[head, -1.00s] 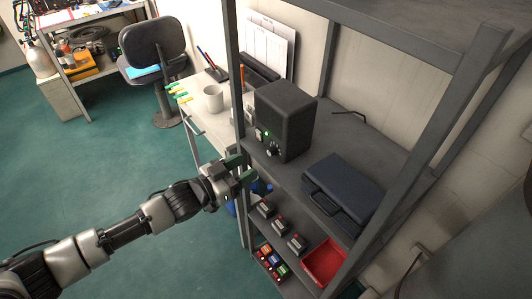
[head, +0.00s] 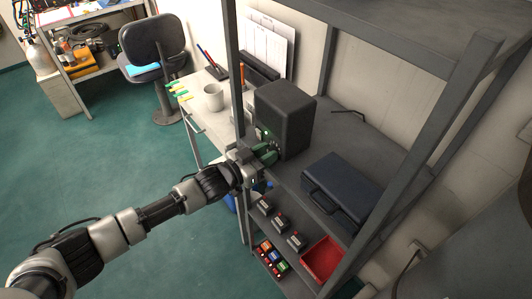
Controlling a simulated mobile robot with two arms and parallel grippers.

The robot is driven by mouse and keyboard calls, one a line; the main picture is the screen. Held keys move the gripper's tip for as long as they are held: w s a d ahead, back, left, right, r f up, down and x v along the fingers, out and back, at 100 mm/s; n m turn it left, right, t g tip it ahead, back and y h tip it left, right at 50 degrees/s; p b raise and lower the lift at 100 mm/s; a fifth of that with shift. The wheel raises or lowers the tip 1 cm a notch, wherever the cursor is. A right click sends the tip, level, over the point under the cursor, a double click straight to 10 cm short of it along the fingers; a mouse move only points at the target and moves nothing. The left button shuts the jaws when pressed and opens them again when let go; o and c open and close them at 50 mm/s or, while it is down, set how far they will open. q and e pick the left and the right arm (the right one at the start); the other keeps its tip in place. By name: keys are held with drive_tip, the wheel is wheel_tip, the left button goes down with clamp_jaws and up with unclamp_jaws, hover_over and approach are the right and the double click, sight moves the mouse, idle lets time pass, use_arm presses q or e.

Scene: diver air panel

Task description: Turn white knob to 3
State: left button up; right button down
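The dark box (head: 286,115), like a speaker or radio unit, stands on the upper grey shelf, its front turned to the left. Its front carries small controls; they are too small and too covered to make out a white knob or any numbers. My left gripper (head: 268,153) is at the lower part of this front, its green-tipped fingers pointing at the box. The fingertips are at or very near the controls and hide some of them. I cannot tell whether they touch or close on a knob. My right gripper is not in view.
A dark blue case (head: 342,188) lies on the same shelf, right of the box. A shelf post (head: 236,75) rises left of the box. A lower shelf holds small devices and a red bin (head: 323,258). A mug (head: 213,97) stands on the white desk behind.

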use_arm(q)
drive_tip(key=shift+c, duration=1.4)
drive_tip(key=shift+m, duration=0.8)
drive_tip(key=o, duration=0.9)
drive_tip(key=shift+s+a, duration=0.1)
drive_tip(key=b+v, duration=0.2)
drive_tip(key=v, duration=0.8)
drive_tip(key=shift+s+a, duration=0.1)
drive_tip(key=shift+a, duration=0.15)
